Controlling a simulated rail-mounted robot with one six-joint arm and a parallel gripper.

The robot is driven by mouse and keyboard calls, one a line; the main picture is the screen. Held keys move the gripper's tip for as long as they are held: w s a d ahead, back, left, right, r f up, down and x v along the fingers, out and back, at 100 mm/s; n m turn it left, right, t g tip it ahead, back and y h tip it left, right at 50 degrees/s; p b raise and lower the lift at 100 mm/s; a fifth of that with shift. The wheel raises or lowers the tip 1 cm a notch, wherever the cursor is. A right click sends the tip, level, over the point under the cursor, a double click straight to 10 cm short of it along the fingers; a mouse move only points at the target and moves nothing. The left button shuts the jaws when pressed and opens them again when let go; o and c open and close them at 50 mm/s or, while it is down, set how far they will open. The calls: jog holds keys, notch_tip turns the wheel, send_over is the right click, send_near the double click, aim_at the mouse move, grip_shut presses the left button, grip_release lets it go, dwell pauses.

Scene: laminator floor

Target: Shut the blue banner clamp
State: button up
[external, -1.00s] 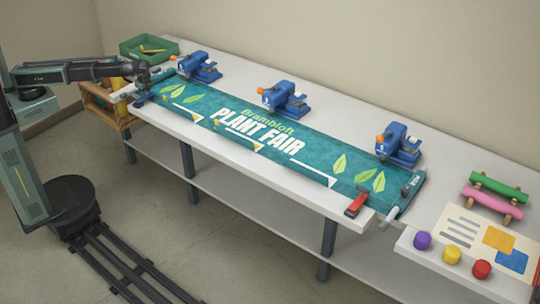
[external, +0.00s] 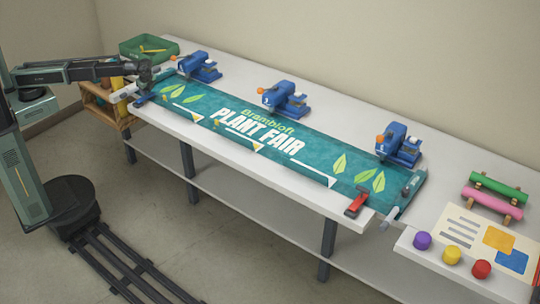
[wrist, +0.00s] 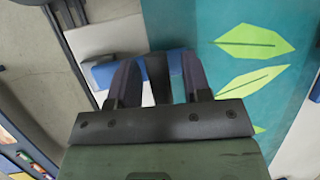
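The teal "Brambloft Plant Fair" banner (external: 250,130) lies flat along the white table. The blue banner clamp (external: 142,100) is at the banner's left end, on the table's front edge, partly hidden by my arm. In the wrist view, blue parts of the clamp (wrist: 101,74) show beside and between my fingers. My gripper (wrist: 158,60) is open, its two fingers apart over the clamp and the banner's edge. A dark bar stands between the fingers; I cannot tell whether they touch it. Whether the clamp's jaw is raised is unclear.
A red clamp (external: 357,202) sits at the banner's right front edge. Several blue machines with orange knobs, such as the middle one (external: 285,98), line the back edge. A green tray (external: 135,54) stands at the back left, and a wooden rack (external: 95,100) beside the table's left end.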

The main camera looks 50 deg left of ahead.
jog(key=shift+r, duration=0.1)
jog(key=w+p+v, duration=0.1)
jog(key=p+v, duration=0.9)
jog(key=shift+s+d+r, duration=0.2)
jog(key=shift+s+r, duration=0.1)
jog(key=shift+s, duration=0.25)
